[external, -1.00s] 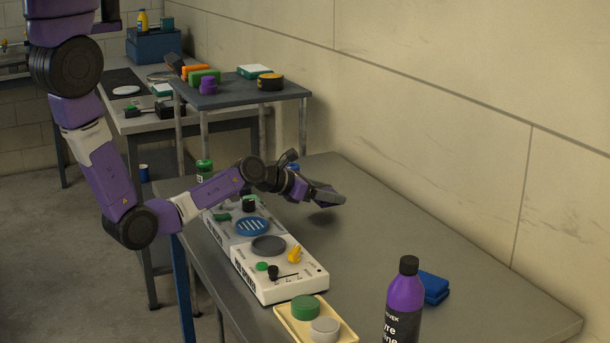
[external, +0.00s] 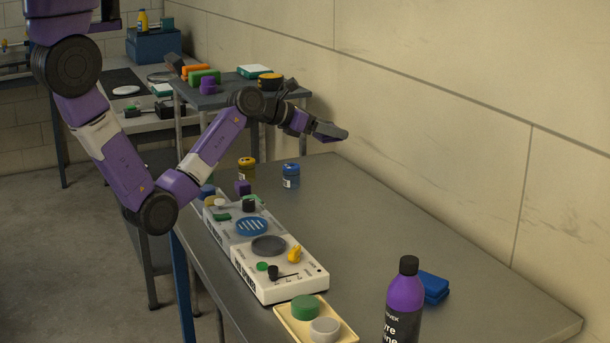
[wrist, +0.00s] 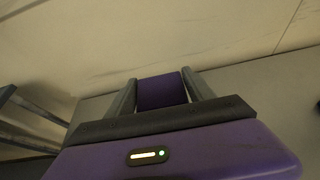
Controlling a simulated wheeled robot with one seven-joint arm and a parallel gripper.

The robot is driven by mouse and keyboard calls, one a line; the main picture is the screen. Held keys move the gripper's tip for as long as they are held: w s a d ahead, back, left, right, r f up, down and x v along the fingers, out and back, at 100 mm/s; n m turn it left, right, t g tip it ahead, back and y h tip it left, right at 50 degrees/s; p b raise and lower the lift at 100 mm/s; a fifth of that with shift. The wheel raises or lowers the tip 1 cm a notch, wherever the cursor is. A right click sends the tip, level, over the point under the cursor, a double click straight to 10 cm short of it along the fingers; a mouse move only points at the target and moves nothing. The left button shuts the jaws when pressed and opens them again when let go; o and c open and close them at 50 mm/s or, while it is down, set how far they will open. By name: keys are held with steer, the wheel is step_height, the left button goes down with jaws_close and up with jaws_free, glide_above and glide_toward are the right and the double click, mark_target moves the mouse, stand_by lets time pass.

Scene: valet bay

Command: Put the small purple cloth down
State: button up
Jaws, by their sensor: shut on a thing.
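My gripper (external: 336,132) is shut on the small purple cloth (wrist: 162,92). In the wrist view the cloth shows as a dark purple folded piece between the two grey fingers of my gripper (wrist: 160,90). In the external view only a sliver of the cloth (external: 329,140) shows under the dark fingers. My gripper is raised above the grey table (external: 380,240), near the wall, with clear space beneath it.
White control units (external: 280,285) stand along the table's left edge. A blue jar (external: 291,177) and a yellow jar (external: 247,168) stand at the far end. A purple bottle (external: 404,295), blue folded cloths (external: 432,287) and a yellow tray (external: 342,334) are nearer. The table's middle is bare.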

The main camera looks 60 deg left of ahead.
steer(key=w+d+m+h, duration=0.1)
steer(key=d+m+h, duration=0.1)
steer(key=d, duration=1)
steer(key=m+g+h+b, duration=0.1)
steer(key=m+h+b, duration=0.1)
steer(key=h, duration=0.1)
glide_above(371, 245)
step_height(371, 245, down, 15)
steer(key=shift+f, duration=2.35)
steer(key=shift+f, duration=0.15)
steer(key=o, duration=1.3)
steer(key=shift+o, duration=0.2)
